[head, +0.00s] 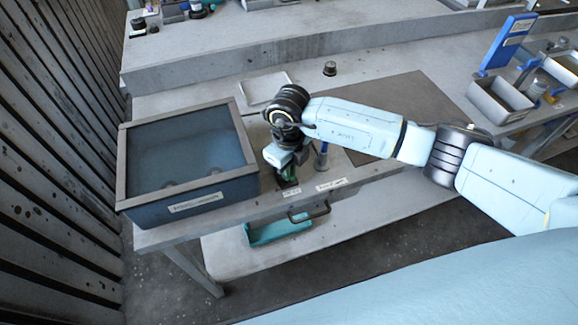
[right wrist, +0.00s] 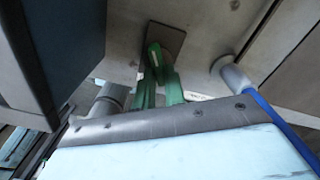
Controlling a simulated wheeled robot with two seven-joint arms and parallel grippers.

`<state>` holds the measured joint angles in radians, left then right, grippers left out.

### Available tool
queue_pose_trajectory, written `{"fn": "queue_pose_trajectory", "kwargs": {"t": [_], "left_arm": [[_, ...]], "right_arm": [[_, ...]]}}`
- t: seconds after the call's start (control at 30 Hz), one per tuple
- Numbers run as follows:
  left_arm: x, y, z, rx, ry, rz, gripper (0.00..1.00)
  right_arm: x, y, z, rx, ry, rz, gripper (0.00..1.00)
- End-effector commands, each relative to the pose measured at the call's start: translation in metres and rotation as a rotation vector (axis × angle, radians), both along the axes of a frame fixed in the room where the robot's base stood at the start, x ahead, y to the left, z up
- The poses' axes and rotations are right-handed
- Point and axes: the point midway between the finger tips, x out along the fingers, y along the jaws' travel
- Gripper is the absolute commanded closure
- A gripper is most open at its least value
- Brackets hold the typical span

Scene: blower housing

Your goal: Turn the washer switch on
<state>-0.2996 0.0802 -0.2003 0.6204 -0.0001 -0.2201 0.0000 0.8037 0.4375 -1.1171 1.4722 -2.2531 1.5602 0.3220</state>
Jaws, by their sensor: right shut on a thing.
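The washer (head: 185,150) is a dark blue box with a grey rim and a front label, at the left of the bench in the head view. The washer switch has a dark base plate (head: 288,190) on the bench just right of the washer, with small labels beside it. My right gripper (head: 287,176) is over this plate, its green fingers shut on the switch. In the right wrist view the green fingers (right wrist: 158,75) come together at the grey-brown plate (right wrist: 168,40). The fingers largely hide the switch lever, so its position is unclear. My left gripper is not in view.
A blue-handled tool (head: 322,157) stands close to the right of my gripper; its blue part (right wrist: 275,120) also shows in the right wrist view. The washer wall (right wrist: 60,50) is close on the left. A dark mat (head: 420,100) and a small dark knob (head: 330,69) lie farther back.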

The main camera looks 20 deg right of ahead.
Motion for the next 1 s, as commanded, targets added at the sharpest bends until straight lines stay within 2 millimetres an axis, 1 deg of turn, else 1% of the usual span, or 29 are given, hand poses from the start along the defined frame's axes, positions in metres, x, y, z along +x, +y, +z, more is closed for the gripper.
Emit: {"fn": "queue_pose_trajectory", "kwargs": {"t": [0.17,0.37,1.0], "left_arm": [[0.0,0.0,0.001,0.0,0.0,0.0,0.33],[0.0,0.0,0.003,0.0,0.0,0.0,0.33],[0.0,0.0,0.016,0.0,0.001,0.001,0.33]], "right_arm": [[0.0,0.0,0.001,0.0,0.0,-0.036,1.0],[0.0,0.001,0.001,0.0,0.0,-0.143,1.0],[0.0,0.006,0.003,0.002,-0.001,-0.724,1.0]]}}
